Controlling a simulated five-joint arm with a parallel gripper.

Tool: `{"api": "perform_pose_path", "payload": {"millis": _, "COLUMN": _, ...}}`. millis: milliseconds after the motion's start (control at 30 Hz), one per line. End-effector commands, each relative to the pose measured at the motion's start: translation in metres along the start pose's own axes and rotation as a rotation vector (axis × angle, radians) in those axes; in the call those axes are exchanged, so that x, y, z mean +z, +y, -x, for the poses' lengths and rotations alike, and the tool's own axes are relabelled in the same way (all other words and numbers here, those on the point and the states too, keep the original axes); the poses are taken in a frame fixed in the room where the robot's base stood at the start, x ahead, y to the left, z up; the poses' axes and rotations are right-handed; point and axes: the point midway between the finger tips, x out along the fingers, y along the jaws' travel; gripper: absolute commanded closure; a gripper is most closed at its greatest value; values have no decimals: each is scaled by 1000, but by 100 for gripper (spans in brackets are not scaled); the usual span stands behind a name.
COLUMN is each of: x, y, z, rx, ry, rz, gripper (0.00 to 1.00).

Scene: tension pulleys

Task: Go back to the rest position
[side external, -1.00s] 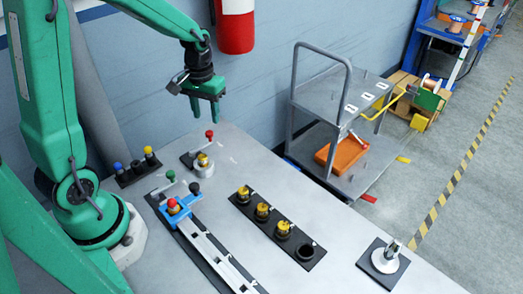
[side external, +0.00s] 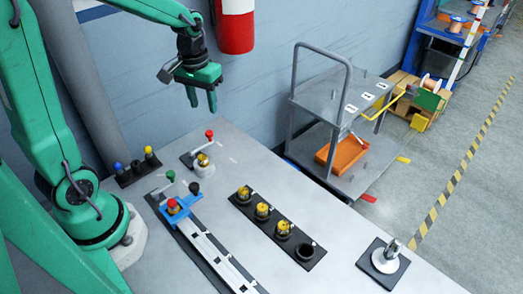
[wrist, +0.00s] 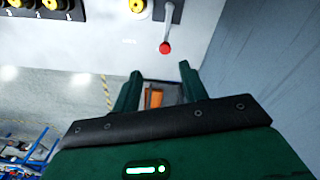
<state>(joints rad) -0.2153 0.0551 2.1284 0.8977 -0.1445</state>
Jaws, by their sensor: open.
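My gripper (side external: 203,97) is green and hangs in the air above the back edge of the grey table (side external: 330,250). Its two fingers are apart with nothing between them. The wrist view also shows the open gripper (wrist: 158,78), its fingers pointing past the table edge toward the floor. A fixture with a red-knobbed lever (side external: 209,134) and a yellow pulley (side external: 203,159) stands on the table below my gripper, apart from it. The red knob also shows in the wrist view (wrist: 165,48).
A black strip (side external: 240,200) holds several yellow pulleys. A rail with a blue clamp (side external: 181,210) lies left of it. A black plate with a metal post (side external: 384,258) is at the right. A trolley (side external: 345,110) stands behind the table. A red-and-white cylinder (side external: 235,25) hangs on the wall.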

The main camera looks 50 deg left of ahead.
Motion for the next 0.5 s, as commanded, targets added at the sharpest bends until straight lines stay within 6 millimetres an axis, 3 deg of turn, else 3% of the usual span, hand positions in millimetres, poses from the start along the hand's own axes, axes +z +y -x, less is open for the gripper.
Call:
{"api": "perform_pose_path", "payload": {"millis": 200, "x": 24, "y": 11, "z": 34, "rx": 16, "ry": 89, "rz": -73, "gripper": 57}}
{"api": "perform_pose_path", "payload": {"millis": 500, "x": 63, "y": 22, "z": 70, "rx": 41, "ry": 210, "rz": -174, "gripper": 57}}
